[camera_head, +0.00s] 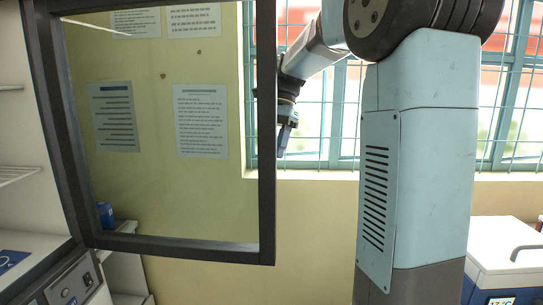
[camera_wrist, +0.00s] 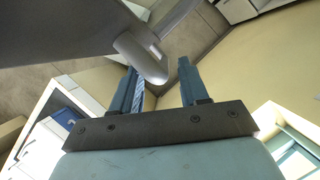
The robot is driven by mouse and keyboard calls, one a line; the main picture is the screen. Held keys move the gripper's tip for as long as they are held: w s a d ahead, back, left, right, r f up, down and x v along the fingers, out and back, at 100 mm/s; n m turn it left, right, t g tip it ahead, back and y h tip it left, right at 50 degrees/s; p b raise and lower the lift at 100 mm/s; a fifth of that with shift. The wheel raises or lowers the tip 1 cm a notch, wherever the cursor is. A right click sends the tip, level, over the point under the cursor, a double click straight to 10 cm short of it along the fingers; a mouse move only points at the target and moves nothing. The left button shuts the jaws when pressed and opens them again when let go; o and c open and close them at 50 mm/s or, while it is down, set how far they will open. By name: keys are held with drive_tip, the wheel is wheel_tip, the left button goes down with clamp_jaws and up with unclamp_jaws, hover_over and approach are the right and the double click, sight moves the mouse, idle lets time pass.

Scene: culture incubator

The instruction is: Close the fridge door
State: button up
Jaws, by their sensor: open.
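The fridge door (camera_head: 265,215) is a glass pane in a dark frame, standing wide open on the left of the head view. The fridge body (camera_head: 75,285), with a control panel, is at the far left; its white shelves show. My gripper (camera_head: 285,140) is just right of the door's free edge, partly hidden by the frame. In the wrist view my gripper (camera_wrist: 157,66) is open, its two fingers apart. A grey rounded handle (camera_wrist: 140,58) shows between and beyond the fingertips, by a large grey panel. I cannot tell whether they touch.
A barred window (camera_head: 330,110) is behind my arm. Paper notices (camera_head: 201,120) hang on the yellow wall behind the glass. A white and blue box (camera_head: 500,255) with a temperature display stands at the lower right. A blue container (camera_head: 106,215) shows through the glass.

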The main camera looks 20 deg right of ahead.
drive_tip(key=shift+x, duration=1.3)
clamp_jaws()
drive_tip(key=shift+s+d, duration=0.1)
drive_tip(key=shift+s, duration=0.1)
